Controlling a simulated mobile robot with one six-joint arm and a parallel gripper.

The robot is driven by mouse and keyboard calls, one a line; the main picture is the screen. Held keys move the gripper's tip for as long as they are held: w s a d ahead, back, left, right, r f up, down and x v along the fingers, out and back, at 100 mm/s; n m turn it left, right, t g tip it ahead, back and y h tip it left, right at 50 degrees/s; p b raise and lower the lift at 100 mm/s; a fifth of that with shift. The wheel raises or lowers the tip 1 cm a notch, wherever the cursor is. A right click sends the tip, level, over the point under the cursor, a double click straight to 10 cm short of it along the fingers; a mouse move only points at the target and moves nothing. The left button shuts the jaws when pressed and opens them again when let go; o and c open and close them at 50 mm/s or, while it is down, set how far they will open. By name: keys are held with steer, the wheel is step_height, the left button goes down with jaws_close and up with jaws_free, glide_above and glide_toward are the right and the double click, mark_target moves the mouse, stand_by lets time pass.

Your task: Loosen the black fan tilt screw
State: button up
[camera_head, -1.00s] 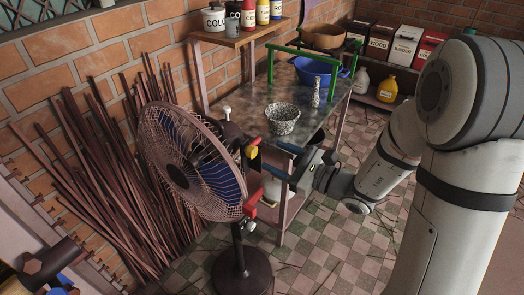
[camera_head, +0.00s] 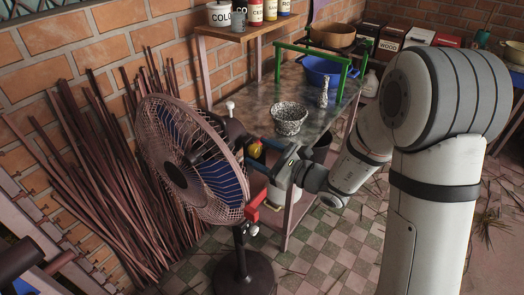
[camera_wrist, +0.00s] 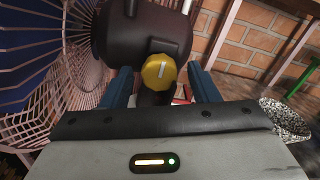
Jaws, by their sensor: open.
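The standing fan (camera_head: 190,160) is at the left of the head view, its cage tilted and its round base on the floor. Behind the cage is its black motor housing (camera_wrist: 140,32), large in the wrist view. A yellow knob (camera_wrist: 159,71) with a pale mark sits just below the housing; it also shows in the head view (camera_head: 256,149). I cannot make out a separate black screw. My gripper (camera_head: 254,153) is open, its two blue fingers on either side of the yellow knob. I cannot tell whether they touch it.
A red part (camera_head: 255,204) and a white knob (camera_head: 254,230) are lower on the fan. A white knob (camera_head: 230,105) tops the housing. A table (camera_head: 265,108) with a speckled bowl (camera_head: 289,119) stands behind. Sticks (camera_head: 110,170) lean on the wall.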

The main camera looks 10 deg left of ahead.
steer(key=shift+w+a, duration=0.1)
steer(key=shift+a, duration=0.2)
steer(key=c, duration=1)
